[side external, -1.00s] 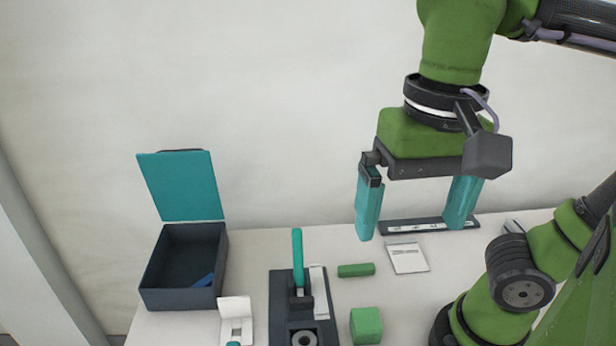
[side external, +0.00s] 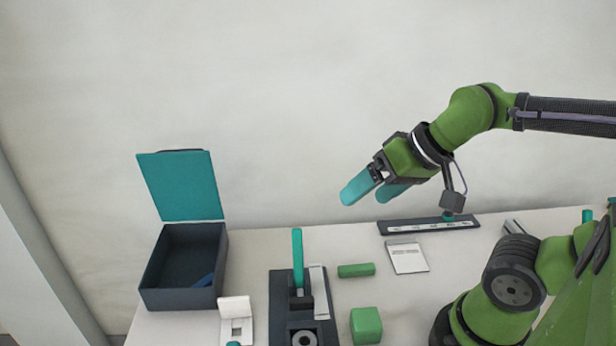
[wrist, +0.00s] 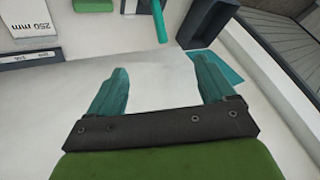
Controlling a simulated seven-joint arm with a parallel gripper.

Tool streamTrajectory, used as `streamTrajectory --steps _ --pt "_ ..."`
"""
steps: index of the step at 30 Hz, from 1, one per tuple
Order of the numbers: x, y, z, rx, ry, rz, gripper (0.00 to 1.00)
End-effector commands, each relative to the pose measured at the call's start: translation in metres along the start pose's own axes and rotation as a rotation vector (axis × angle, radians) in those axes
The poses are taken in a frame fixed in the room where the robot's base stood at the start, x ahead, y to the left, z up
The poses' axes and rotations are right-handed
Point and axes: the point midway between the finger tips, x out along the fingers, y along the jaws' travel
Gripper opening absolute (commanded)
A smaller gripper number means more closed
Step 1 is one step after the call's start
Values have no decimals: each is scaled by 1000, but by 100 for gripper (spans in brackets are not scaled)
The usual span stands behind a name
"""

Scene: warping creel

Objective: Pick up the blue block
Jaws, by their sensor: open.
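I cannot make out the blue piece in the wrist view.
The box's teal lid (side external: 180,186) stands open. A dark fixture (side external: 280,312) with an upright teal rod (side external: 297,258) stands right of the box. A green bar (side external: 356,270), a green cube (side external: 366,325), a white card (side external: 407,258) and a dark strip (side external: 428,226) lie further right.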

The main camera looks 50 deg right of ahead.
Motion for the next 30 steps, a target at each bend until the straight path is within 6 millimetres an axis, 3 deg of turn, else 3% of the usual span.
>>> streamTrajectory --steps 5,10,14,18,24,26,30 --pt "0 -2 1 -8 -6 -4 83" --pt "23 -28 22 -123 -141 -18 83" --pt "47 -62 58 -341 -365 8 83" --pt "62 -91 109 -635 -624 74 83" --pt "64 -111 166 -984 -914 199 83" --pt "61 -114 173 -1047 -973 233 83" --pt "51 -112 169 -1077 -1022 265 83"
